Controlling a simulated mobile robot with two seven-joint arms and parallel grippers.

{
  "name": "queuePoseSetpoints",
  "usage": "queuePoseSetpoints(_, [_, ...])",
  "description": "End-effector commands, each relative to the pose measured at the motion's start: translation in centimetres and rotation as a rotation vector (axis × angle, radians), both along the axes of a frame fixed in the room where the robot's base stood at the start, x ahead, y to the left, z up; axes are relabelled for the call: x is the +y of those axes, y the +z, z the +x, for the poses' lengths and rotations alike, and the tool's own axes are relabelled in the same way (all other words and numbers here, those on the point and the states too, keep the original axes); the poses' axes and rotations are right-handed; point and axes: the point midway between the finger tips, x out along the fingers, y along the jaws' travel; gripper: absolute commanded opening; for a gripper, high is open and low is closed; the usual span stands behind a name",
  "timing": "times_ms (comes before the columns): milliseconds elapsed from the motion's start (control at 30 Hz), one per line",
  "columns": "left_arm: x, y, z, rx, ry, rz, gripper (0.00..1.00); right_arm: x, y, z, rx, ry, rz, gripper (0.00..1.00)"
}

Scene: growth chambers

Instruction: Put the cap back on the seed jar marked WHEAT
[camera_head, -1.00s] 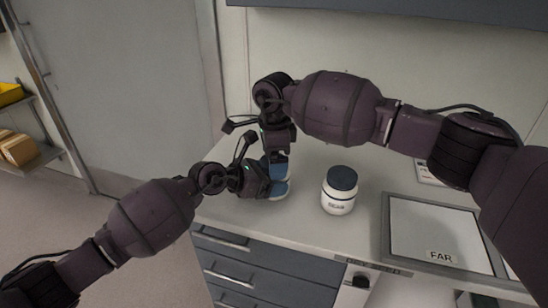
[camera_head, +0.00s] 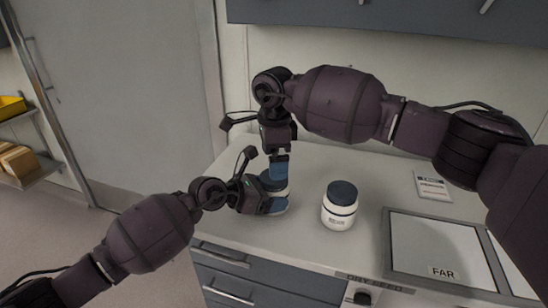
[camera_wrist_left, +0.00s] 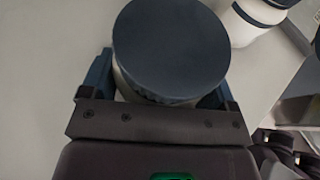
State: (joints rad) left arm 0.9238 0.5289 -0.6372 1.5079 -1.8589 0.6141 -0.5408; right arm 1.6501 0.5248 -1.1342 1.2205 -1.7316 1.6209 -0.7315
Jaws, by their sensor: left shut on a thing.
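A white jar with a dark blue cap (camera_head: 272,182) stands at the left of the bench. My left gripper (camera_head: 268,204) is shut around its body from the front left. In the left wrist view the round cap (camera_wrist_left: 170,48) sits over the white jar body between the two blue fingers, with nothing on its top. The jar's label is hidden. My right gripper (camera_head: 280,165) points down just above or behind the cap; its finger opening is unclear. A second capped white jar (camera_head: 338,211) stands to the right, its label too small to read surely; it also shows in the left wrist view (camera_wrist_left: 245,28).
A tray marked FAR (camera_head: 437,211) lies at the right of the bench. A small printed card (camera_head: 432,186) lies behind it. Grey drawers (camera_head: 230,290) are below the bench front. Bench top between the second jar and the back wall is clear.

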Motion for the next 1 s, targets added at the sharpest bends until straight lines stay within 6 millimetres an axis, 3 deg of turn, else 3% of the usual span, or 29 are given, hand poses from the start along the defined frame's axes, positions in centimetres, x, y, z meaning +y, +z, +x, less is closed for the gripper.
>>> queuePoseSetpoints(167, [0.0,0.1,0.0,-0.001,0.0,0.0,0.15,0.0,1.4,0.1,-0.003,0.0,0.001,1.0])
queuePoseSetpoints(700, [0.0,0.1,0.0,-0.001,0.0,0.0,0.15,0.0,10.6,0.0,-0.002,0.0,0.0,1.0])
queuePoseSetpoints(1000, [0.0,0.1,0.0,0.0,0.0,-0.001,0.15,0.0,12.0,0.0,-0.001,0.0,0.0,1.0])
